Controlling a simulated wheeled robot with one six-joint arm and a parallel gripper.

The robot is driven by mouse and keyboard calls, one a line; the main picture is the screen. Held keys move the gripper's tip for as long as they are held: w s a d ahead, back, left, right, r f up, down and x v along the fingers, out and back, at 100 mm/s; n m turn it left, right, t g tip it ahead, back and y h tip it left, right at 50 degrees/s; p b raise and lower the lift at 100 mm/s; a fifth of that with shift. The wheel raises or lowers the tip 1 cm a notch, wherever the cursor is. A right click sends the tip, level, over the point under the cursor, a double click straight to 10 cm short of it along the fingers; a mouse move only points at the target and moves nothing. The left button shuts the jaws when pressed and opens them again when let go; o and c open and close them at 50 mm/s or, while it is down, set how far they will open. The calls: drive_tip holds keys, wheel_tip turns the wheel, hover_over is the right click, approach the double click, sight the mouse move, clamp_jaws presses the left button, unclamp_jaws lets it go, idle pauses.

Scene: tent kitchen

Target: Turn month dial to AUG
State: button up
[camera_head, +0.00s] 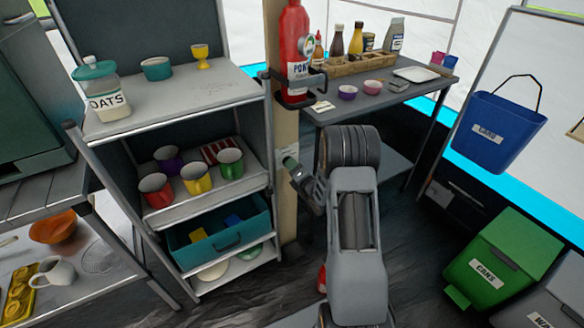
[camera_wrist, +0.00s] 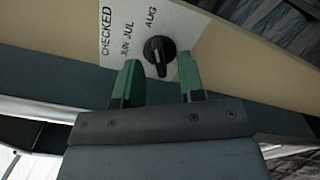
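The black month dial (camera_wrist: 159,52) sits on a white label plate (camera_wrist: 128,38) marked CHECKED, JUN, JUL and AUG. The dial shows in the wrist view at upper middle; a small pale mark is on its face, but I cannot tell for sure which month it points to. My gripper (camera_wrist: 159,75) is open, its two green-tipped fingers on either side of the dial in the picture. I see no contact with the dial. In the head view my gripper (camera_head: 295,170) is at the wooden post (camera_head: 286,212) and hides the dial.
A red fire extinguisher (camera_head: 294,50) hangs on the post above my gripper. A shelf unit (camera_head: 185,98) with cups and a teal drawer (camera_head: 220,240) stands to the left. A side table (camera_head: 385,97) with bottles and bowls stands to the right, bins farther right.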

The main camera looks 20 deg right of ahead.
drive_tip(key=shift+w, duration=0.5)
drive_tip(key=shift+c, duration=0.3)
